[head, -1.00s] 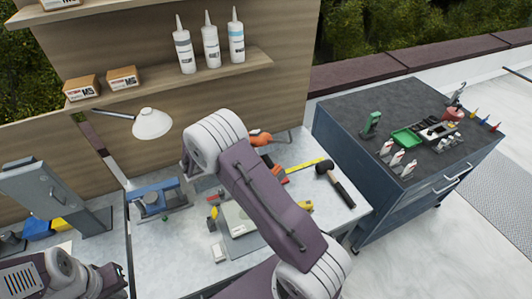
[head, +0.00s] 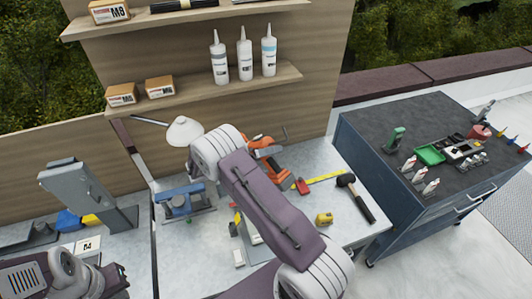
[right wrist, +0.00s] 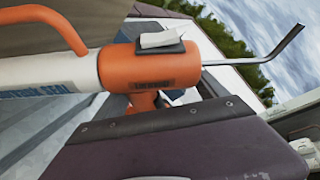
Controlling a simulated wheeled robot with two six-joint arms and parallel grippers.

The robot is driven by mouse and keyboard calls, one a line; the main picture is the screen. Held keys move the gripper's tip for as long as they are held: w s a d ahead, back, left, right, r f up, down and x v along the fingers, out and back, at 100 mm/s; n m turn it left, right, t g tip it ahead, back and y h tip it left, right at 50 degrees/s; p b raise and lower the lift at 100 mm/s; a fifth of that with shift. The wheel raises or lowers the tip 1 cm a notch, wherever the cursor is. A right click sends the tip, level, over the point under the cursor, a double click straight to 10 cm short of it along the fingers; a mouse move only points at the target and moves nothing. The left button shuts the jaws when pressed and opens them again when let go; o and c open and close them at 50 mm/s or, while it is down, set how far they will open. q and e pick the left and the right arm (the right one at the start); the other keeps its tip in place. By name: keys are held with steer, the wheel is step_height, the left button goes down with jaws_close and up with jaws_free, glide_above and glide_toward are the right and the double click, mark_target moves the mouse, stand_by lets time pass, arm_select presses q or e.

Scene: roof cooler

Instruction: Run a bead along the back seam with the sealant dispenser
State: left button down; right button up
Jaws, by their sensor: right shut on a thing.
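The orange sealant dispenser (right wrist: 180,62) fills the upper half of the right wrist view, with a white cartridge (right wrist: 50,80) to the left and a bent metal rod (right wrist: 270,50) to the right. The nozzle end is outside that view. In the head view, part of the dispenser (head: 265,150) shows above the workbench, behind my right arm. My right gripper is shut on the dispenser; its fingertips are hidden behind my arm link. My left arm is at the lower left, and its fingers do not show. I cannot make out the back seam.
Sealant cartridges (head: 244,60) stand on a shelf above. A dark tool cabinet (head: 375,190) stands to the right, tools on top.

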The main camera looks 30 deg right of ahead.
mark_target(267, 162)
steer(key=shift+w+a, duration=0.1)
steer(key=shift+w+a+f+b, duration=0.1)
steer(key=shift+f+b, duration=0.15)
steer(key=shift+b, duration=0.1)
step_height(267, 162, down, 2)
steer(key=shift+f+b, duration=0.25)
steer(key=shift+b, duration=0.9)
steer(key=shift+f+b, duration=0.65)
steer(key=shift+f, duration=0.15)
steer(key=shift+d, duration=0.25)
steer(key=shift+s+f, duration=0.2)
steer(key=shift+f, duration=0.3)
